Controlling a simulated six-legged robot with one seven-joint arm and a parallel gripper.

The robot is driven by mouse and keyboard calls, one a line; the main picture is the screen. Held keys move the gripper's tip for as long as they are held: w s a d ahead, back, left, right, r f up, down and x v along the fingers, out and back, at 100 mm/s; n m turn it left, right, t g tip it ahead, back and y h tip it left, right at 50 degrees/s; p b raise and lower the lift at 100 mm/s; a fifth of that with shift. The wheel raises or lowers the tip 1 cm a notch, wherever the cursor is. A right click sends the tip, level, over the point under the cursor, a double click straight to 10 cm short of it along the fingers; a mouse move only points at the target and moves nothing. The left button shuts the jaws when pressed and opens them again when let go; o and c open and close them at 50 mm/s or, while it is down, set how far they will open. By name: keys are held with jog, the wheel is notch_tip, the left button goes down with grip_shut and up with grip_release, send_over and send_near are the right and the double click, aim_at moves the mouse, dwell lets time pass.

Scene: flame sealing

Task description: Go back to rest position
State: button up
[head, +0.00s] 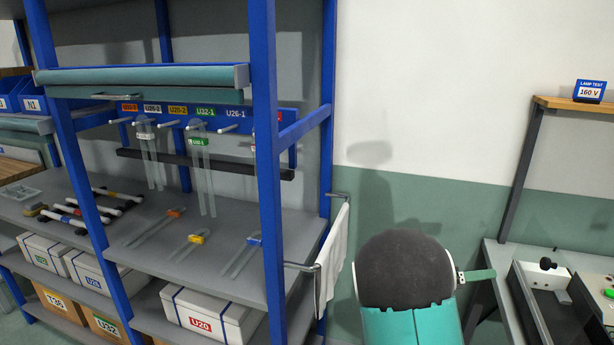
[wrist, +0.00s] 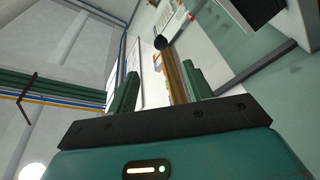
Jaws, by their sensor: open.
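My gripper (wrist: 160,88) shows in the wrist view, with two green fingers standing apart above its dark crossbar. Nothing is clearly held between them; a brown strip seen through the gap appears to be background. The wrist view is tilted, looking up toward wall and ceiling. In the head view a dark rounded joint and teal link of my arm stand at the lower right, between the shelf and the bench.
A blue-framed shelf rack (head: 265,150) fills the left, with U-shaped glass tubes (head: 202,170) hanging from pegs and others lying on the shelf. A white cloth (head: 332,262) hangs at its side. A bench (head: 499,262) with a wooden upper shelf (head: 575,105) stands right. The wall between is bare.

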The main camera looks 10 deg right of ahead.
jog(key=s+a+n+t+y, duration=0.2)
jog(key=s+a+n+y, duration=0.1)
jog(key=s+a+y, duration=0.75)
jog(key=s+a+r+n+t+y, duration=0.2)
jog(key=s+a+n+t+y, duration=0.2)
jog(key=a, duration=0.6)
jog(key=s+a+r+n+t+y, duration=0.2)
jog(key=s+a+n+t+y, duration=0.1)
jog(key=a, duration=0.7)
jog(key=shift+s+a+r+n+t+y, duration=0.15)
jog(key=shift+s+a+n+t+y, duration=0.3)
jog(key=shift+s+y, duration=0.5)
jog(key=shift+d, duration=0.1)
jog(key=c, duration=0.3)
jog(key=shift+d, duration=0.25)
